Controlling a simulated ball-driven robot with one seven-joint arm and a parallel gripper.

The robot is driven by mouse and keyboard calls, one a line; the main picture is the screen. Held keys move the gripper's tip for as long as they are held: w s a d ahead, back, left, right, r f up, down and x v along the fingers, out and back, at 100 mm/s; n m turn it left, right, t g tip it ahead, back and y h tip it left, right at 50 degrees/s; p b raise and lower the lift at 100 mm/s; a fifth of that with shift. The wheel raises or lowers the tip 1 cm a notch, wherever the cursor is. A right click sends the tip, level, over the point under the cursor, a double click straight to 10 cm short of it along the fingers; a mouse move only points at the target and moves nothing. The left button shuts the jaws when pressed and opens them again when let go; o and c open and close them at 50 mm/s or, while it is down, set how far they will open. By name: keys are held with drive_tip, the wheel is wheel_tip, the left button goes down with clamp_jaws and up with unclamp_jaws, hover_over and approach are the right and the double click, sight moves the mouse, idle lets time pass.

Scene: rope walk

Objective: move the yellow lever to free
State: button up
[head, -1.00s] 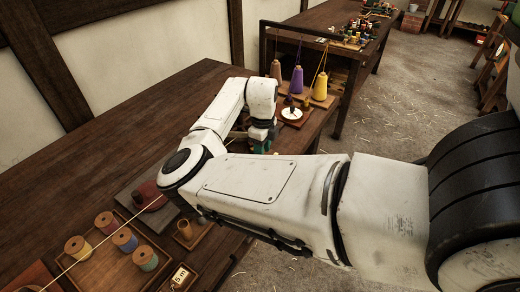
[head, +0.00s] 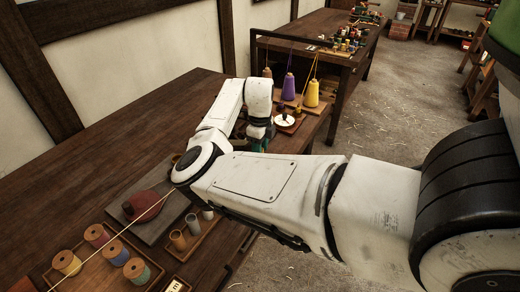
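I cannot make out a yellow lever in the head view; my arm crosses the middle of the picture and may hide it. My gripper (head: 259,141) points down over the dark table (head: 130,110), near its right edge. Its fingers are small, dark and partly behind my arm, so I cannot tell whether they are open or shut. Something teal shows at the gripper, too small to identify. A white disc (head: 284,121) on a reddish-brown base stands just right of the gripper, apart from it.
Purple (head: 289,88) and yellow (head: 312,94) thread cones stand beyond the disc. Straw-strewn floor (head: 385,120) lies open to the right.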

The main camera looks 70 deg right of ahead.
drive_tip(key=shift+s+a+r+p, duration=0.1)
drive_tip(key=shift+a+p, duration=0.15)
drive_tip(key=shift+p, duration=0.15)
wheel_tip(320, 180, up, 7)
drive_tip(key=p, duration=0.5)
idle(0.4)
idle(0.5)
